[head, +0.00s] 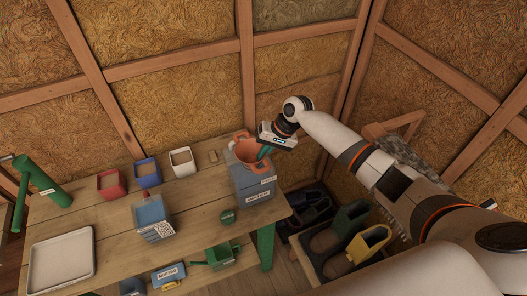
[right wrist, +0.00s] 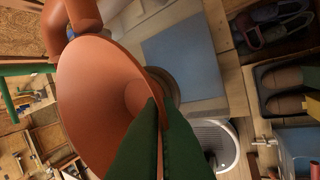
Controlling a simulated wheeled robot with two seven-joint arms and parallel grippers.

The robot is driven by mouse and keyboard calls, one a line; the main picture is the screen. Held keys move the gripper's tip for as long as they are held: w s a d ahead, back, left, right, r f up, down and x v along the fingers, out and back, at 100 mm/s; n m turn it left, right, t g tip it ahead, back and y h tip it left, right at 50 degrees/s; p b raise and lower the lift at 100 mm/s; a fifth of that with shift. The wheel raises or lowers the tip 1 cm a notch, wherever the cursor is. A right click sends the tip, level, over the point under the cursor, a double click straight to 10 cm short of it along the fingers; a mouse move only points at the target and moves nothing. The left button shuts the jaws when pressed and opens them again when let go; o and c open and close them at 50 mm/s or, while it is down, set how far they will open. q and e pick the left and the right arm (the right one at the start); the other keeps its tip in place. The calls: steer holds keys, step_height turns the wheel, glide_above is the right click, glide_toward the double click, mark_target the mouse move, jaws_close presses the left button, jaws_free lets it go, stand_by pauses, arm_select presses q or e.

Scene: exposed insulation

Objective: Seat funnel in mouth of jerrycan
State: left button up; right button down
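The orange funnel (head: 247,151) is above the grey-blue jerrycan (head: 256,187), which stands upright at the right end of the wooden table. My right gripper (head: 266,152) is at the funnel's right side. In the right wrist view, its green fingers (right wrist: 158,125) are closed over the rim of the funnel (right wrist: 100,85), one inside the cone and one outside. The jerrycan (right wrist: 190,55) shows behind the funnel, with a dark round mouth (right wrist: 166,85) partly covered by the rim. The spout is hidden, so I cannot tell whether it is in the mouth. My left gripper is not in view.
On the table (head: 105,215) are a white tray (head: 62,258), red (head: 111,183), blue (head: 147,172) and white (head: 182,161) bins, a labelled blue box (head: 152,215) and a round green item (head: 227,217). Shoes in a rack (head: 335,240) stand right of the table.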

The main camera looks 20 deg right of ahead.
steer(key=c, duration=1.6)
jaws_free()
